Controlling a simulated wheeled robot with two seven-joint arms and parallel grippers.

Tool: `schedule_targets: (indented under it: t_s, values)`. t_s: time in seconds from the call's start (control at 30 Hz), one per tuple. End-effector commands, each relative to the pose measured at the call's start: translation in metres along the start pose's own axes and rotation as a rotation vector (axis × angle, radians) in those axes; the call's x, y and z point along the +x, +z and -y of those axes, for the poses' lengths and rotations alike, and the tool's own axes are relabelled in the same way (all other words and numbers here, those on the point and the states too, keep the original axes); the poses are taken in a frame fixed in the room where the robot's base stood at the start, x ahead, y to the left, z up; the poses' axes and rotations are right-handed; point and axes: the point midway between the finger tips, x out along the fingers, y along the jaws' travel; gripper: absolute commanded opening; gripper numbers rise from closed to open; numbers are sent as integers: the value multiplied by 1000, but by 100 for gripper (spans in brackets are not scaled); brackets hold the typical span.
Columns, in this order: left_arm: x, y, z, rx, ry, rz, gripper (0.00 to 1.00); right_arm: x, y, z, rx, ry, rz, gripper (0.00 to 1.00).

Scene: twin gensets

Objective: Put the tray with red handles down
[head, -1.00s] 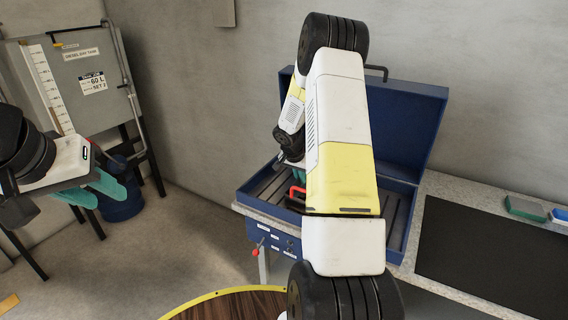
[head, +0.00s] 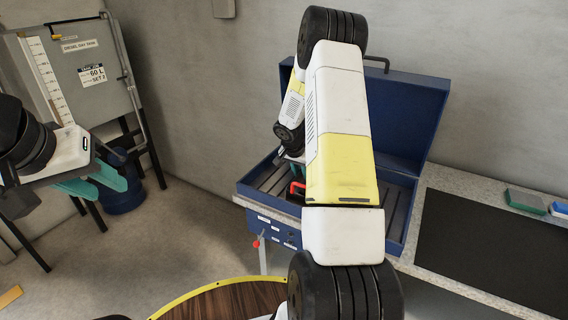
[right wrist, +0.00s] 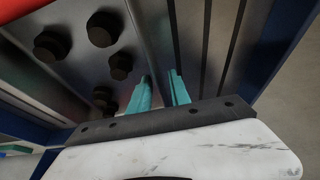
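The tray's red handle (head: 297,188) shows beside my right arm, inside the open blue case (head: 262,203) on the bench. Most of the tray is hidden behind that arm. In the right wrist view, a grey metal tray (right wrist: 75,72) with several black knobs lies at left, with a red bar (right wrist: 45,8) at the top left. My right gripper (right wrist: 161,85) has its teal fingers apart beside the tray's edge, with nothing visible clamped between them; its fingertips are hidden in the head view. My left gripper (head: 103,186) is open and empty at the left.
The case's blue lid (head: 405,120) stands open against the wall. A black mat (head: 495,250) lies on the bench at right, with a green block (head: 525,201) and a blue one behind. A grey day tank (head: 88,70) and a blue drum (head: 124,195) are at left. A round wooden top (head: 225,303) is in front.

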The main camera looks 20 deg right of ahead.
Motion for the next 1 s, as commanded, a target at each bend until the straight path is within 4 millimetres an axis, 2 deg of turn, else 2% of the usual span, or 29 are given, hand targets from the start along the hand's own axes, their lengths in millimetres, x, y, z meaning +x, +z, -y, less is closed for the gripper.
schedule_targets:
  t_s: [0.17, 0.4, 0.77, 0.87, 1.0]
  values:
    - [0, 0, 0, 0, 0, 0, 36, -30, -2, 0, 2, -2, -4, 25]
    - [0, 0, 0, 0, 0, 0, 36, -83, -1, 0, 1, -3, -4, 25]
    - [0, 0, 0, 0, 0, 0, 36, -130, 0, -1, -13, -9, -3, 25]
    - [0, 0, 0, 0, 0, 0, 36, -163, 5, -5, -53, -34, -4, 25]
    - [0, 0, 0, 0, 0, 0, 36, -236, 28, -20, -167, -104, -2, 25]
